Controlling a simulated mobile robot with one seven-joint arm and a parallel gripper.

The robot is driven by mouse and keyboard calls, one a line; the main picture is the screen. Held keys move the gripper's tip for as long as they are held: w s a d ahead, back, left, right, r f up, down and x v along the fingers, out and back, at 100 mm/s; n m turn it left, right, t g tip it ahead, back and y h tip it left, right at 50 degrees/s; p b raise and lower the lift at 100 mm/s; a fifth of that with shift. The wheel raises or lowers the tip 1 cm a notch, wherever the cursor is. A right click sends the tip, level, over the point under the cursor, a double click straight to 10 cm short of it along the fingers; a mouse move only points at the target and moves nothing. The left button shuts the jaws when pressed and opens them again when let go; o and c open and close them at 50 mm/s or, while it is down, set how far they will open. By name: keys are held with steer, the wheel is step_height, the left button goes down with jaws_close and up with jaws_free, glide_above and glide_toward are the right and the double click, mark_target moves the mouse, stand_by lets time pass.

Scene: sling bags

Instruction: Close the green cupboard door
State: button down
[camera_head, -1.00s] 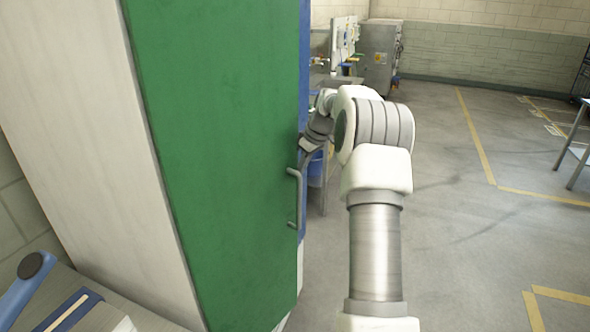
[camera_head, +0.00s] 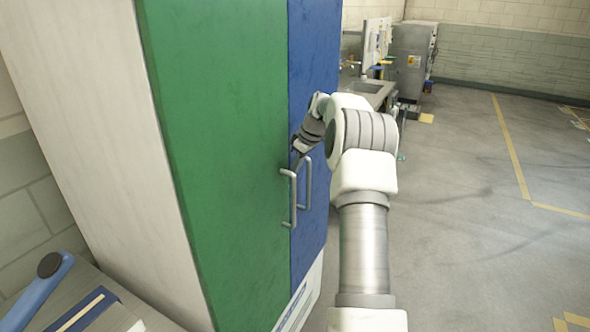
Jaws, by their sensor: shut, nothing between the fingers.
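The green cupboard door (camera_head: 220,150) faces me on the left half of the view, with a grey bar handle (camera_head: 291,200) on its right edge. It looks flush, or nearly so, with the blue door (camera_head: 318,110) beside it, which has its own bar handle (camera_head: 306,185). My gripper (camera_head: 298,158) is shut and empty, just above the two handles and close to the seam between the doors. I cannot tell whether its tips touch the green door.
The cupboard's pale side (camera_head: 100,120) stands at the left. A worktop with a blue-handled item (camera_head: 40,285) is at the lower left. A sink bench (camera_head: 370,90) and a grey metal cabinet (camera_head: 413,58) stand behind. The floor (camera_head: 460,220) on the right is clear.

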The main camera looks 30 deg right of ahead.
steer(key=shift+w+a, duration=0.2)
steer(key=shift+w, duration=0.3)
